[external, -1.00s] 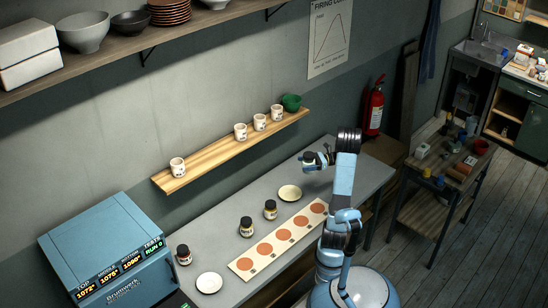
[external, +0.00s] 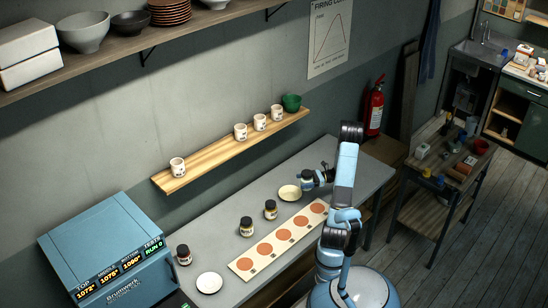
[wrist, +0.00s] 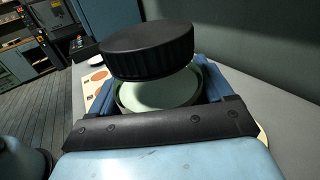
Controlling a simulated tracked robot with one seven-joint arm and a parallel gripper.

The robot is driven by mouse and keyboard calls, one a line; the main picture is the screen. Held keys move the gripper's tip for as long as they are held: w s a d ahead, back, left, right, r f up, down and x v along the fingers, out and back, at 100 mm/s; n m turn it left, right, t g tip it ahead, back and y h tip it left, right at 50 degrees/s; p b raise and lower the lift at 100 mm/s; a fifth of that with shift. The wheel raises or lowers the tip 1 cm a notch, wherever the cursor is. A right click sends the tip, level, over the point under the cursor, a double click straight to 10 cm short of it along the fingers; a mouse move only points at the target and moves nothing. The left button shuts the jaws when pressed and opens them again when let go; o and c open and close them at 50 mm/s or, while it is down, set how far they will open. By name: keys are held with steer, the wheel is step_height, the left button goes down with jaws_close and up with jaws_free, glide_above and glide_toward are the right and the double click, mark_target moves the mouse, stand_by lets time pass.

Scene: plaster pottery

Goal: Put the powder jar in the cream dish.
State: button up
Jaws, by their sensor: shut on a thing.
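My gripper (external: 313,178) is shut on a jar (external: 306,181) with a dark lid and a paler body. In the external view it holds the jar close to the right rim of the shallow cream dish (external: 289,193). Whether jar and dish touch cannot be told. In the wrist view the jar's black ribbed lid (wrist: 148,48) stands large between the blue fingers. A pale round surface shows below the lid. A sliver of cream shows at the lower right, partly hidden by my gripper.
Other dark-lidded jars (external: 270,210) stand on the grey bench, with a white dish (external: 209,283) at its near left. A board with reddish discs (external: 265,249) lies along the front. A wooden shelf (external: 215,161) with cups hangs behind. A blue kiln (external: 105,245) stands left.

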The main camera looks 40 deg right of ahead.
steer(key=shift+w+d+f, duration=0.65)
steer(key=shift+w+f, duration=1.5)
steer(key=shift+w+d+f, duration=0.7)
steer(key=shift+w+f, duration=1.4)
steer(key=shift+w, duration=0.05)
steer(key=shift+w+d+f, duration=0.65)
steer(key=shift+w+f, duration=1.5)
steer(key=shift+f, duration=0.45)
steer(key=o, duration=1.3)
steer(key=shift+r, duration=0.15)
steer(key=shift+r, duration=0.25)
steer(key=v, duration=1.2)
